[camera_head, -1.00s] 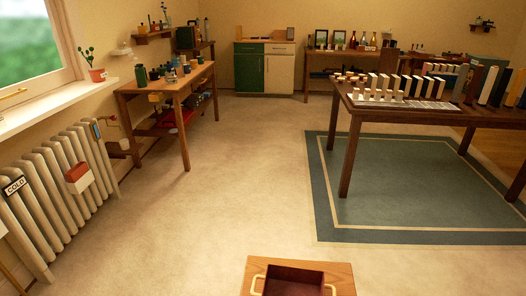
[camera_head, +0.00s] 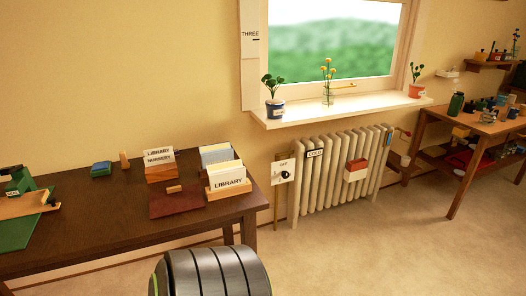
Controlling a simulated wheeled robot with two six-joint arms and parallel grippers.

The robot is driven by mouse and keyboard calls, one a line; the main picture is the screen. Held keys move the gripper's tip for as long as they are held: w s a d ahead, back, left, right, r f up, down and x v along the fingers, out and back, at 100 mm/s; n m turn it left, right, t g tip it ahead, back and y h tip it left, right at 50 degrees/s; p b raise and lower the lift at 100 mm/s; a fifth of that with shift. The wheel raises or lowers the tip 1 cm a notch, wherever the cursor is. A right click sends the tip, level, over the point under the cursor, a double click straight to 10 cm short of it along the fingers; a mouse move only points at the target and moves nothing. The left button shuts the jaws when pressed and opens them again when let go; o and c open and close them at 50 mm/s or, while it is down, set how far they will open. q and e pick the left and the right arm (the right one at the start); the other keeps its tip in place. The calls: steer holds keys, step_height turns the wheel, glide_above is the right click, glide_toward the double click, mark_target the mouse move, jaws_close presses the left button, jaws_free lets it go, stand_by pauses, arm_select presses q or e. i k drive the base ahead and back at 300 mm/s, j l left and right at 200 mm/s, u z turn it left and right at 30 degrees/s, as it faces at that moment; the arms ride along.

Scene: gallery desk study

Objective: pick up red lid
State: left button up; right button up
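A dark red flat piece (camera_head: 176,202) with a small wooden knob (camera_head: 174,189) on top lies on the dark wooden desk (camera_head: 110,228), near its right part; it looks like the red lid. It lies flat in front of the cards marked NURSERY and to the left of the LIBRARY card holder. Nothing covers it. Neither of my grippers is in view. A dark banded rounded part at the bottom middle appears to be mine, in front of the desk's near edge.
Card holders marked LIBRARY (camera_head: 228,190) and NURSERY (camera_head: 160,172) stand close around the red piece. A small blue stack (camera_head: 101,168) and green items are left. Floor at right is clear.

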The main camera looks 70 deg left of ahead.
mark_target(176, 199)
steer(key=u, duration=3)
